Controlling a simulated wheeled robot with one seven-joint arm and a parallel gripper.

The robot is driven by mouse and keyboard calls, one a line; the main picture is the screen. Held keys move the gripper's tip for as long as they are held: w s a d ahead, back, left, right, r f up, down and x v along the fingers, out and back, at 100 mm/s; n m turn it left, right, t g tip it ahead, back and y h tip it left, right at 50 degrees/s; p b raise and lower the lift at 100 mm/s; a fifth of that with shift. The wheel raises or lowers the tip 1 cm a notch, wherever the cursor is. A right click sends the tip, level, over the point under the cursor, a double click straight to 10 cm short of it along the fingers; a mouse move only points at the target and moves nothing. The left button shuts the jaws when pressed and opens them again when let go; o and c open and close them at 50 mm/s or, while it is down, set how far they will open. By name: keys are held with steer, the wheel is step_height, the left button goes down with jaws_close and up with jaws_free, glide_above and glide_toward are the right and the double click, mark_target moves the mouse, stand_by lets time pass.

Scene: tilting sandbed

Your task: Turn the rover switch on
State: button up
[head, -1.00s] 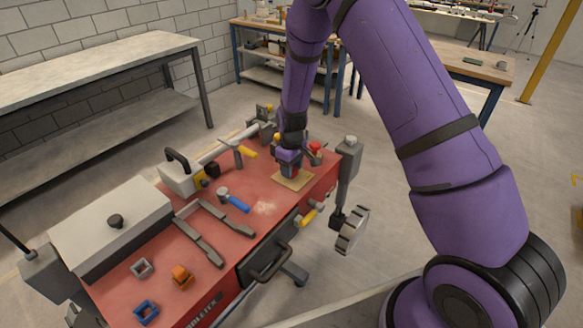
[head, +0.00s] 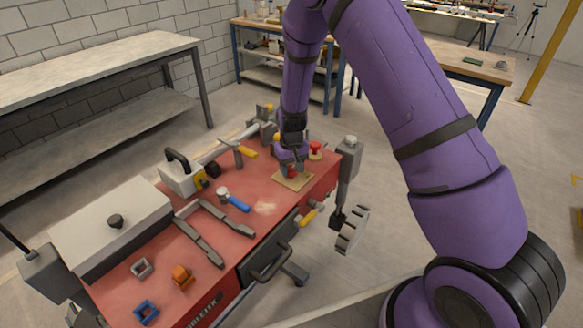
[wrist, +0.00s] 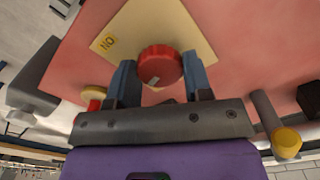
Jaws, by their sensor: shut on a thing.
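The rover switch is a red round knob (wrist: 160,64) with a pale mark on its edge, on a square tan plate (wrist: 196,32). An "ON" label (wrist: 108,42), seen upside down, is at one corner of the plate. In the head view the plate (head: 299,182) lies at the far right of the red bench top. My gripper (wrist: 159,72) has one finger on each side of the knob and is shut on it. In the head view my gripper (head: 291,168) is over the plate and hides most of the knob.
A red button (head: 315,149) stands just behind my gripper. A grey box (head: 110,225) covers the left end.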

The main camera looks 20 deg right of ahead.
mark_target(292, 169)
steer(key=m, duration=0.6)
steer(key=shift+m, duration=0.3)
steer(key=m, duration=0.5)
steer(key=shift+m, duration=0.3)
steer(key=o, duration=0.9)
steer(key=shift+o, duration=0.2)
steer(key=shift+r, duration=0.1)
step_height(292, 169, up, 11)
